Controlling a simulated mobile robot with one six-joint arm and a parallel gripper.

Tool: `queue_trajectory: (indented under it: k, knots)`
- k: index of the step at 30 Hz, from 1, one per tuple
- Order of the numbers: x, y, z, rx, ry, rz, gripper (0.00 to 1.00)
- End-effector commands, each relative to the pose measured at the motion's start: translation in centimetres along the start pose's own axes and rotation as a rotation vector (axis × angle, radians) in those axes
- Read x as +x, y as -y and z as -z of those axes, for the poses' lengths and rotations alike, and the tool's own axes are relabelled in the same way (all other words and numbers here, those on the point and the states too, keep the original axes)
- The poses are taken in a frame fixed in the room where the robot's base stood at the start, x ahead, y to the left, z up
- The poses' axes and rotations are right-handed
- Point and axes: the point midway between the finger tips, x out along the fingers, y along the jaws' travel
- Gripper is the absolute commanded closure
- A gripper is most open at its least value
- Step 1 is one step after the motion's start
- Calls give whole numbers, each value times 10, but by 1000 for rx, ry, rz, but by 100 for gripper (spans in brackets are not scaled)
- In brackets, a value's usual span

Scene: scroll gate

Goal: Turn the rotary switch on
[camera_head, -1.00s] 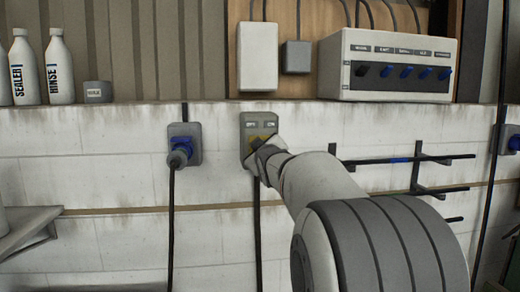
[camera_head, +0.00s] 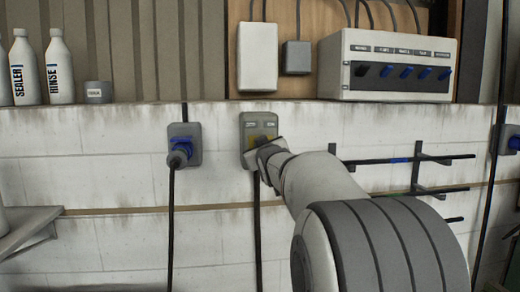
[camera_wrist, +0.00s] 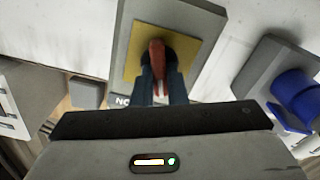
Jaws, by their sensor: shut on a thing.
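The rotary switch is a grey plate (camera_head: 258,119) on the white brick wall, with a yellow square behind its knob. In the wrist view its red handle (camera_wrist: 157,55) stands over the yellow square (camera_wrist: 185,43), on a dark round base. My gripper (camera_wrist: 163,80) is shut on the red handle, with its dark fingers on either side of it. In the head view my gripper (camera_head: 262,148) covers the lower part of the plate and hides the handle.
A blue plug in a grey socket (camera_head: 184,146) is left of the switch, with a hanging cable. A control box (camera_head: 388,66) with several knobs stands on the ledge above right. Dark rack bars (camera_head: 420,175) stick out to the right of my arm. Bottles (camera_head: 59,70) stand at the far left.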

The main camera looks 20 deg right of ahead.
Motion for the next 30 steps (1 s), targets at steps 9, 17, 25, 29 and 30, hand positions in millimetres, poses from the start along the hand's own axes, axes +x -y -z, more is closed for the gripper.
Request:
queue_trajectory:
  k: [9, 17, 25, 29, 30]
  knots:
    - [0, -2, -1, 302, 4, 1, 100]
    - [0, -4, -2, 550, 5, -1, 100]
    - [0, -6, -3, 792, 4, -2, 100]
    - [0, -6, -4, 889, 5, -2, 100]
    - [0, -7, -5, 915, 5, -3, 100]
